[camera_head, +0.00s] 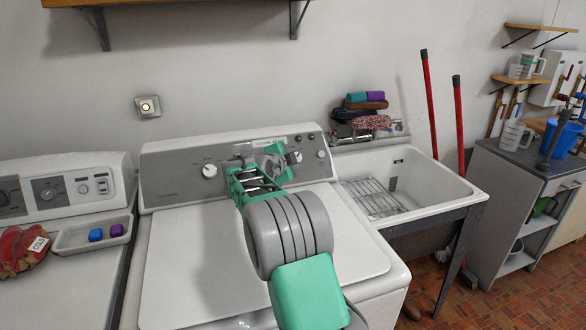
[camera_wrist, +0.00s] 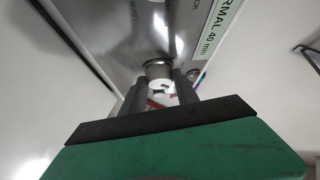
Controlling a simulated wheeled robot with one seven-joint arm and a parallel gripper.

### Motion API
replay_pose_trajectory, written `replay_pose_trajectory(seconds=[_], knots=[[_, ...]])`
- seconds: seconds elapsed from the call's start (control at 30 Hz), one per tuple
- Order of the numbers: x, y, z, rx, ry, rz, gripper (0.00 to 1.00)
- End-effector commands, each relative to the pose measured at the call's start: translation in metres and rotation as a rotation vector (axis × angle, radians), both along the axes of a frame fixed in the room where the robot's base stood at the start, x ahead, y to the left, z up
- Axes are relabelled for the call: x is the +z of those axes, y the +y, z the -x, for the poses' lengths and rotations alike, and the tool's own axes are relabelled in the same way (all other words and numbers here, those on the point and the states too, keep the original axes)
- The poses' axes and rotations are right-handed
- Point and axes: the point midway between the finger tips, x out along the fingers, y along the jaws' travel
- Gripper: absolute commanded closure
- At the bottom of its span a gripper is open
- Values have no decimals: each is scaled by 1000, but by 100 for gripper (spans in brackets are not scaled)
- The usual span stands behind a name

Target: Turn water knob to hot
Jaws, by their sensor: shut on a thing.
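The washer's grey control panel (camera_head: 180,173) carries a round white knob (camera_head: 209,170) left of my gripper. Another pale knob (camera_head: 296,157) shows just right of my gripper, partly covered by it. My green gripper (camera_head: 272,162) is at the panel and its fingertips are hard to see there. In the wrist view, my gripper (camera_wrist: 164,88) has its two dark fingers on either side of a round metal-and-white knob (camera_wrist: 158,70) and is shut on it. I cannot read any hot or cold mark beside this knob.
Small knobs (camera_head: 311,137) sit at the panel's upper right. A white utility sink (camera_head: 430,187) with a wire rack stands to the right. A second machine with a tray (camera_head: 75,240) is at the left. The washer lid (camera_head: 190,270) is clear.

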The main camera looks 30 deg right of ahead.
Motion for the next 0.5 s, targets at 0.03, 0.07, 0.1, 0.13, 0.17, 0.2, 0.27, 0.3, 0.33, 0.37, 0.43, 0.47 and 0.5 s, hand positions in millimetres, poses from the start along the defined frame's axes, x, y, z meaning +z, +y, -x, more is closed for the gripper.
replay_pose_trajectory(seconds=[0.03, 0.07, 0.1, 0.13, 0.17, 0.2, 0.27, 0.3, 0.33, 0.37, 0.43, 0.47, 0.5], knots=[[-1, 0, -1, -9, -5, -16, 100], [-1, 0, -1, -15, -6, -27, 100], [-1, 0, -1, -22, -8, -37, 100], [-1, 0, -1, -27, -11, -46, 100], [0, 0, -1, -31, -13, -51, 100], [0, 0, -1, -35, -14, -59, 100], [0, 0, -1, -40, -15, -68, 100], [0, 0, -1, -43, -16, -71, 100], [0, 0, -1, -44, -17, -73, 100], [1, 0, -1, -45, -18, -75, 100], [1, 0, -1, -46, -17, -76, 100], [1, 0, -1, -47, -18, -77, 100], [1, 0, -1, -47, -18, -77, 100]])
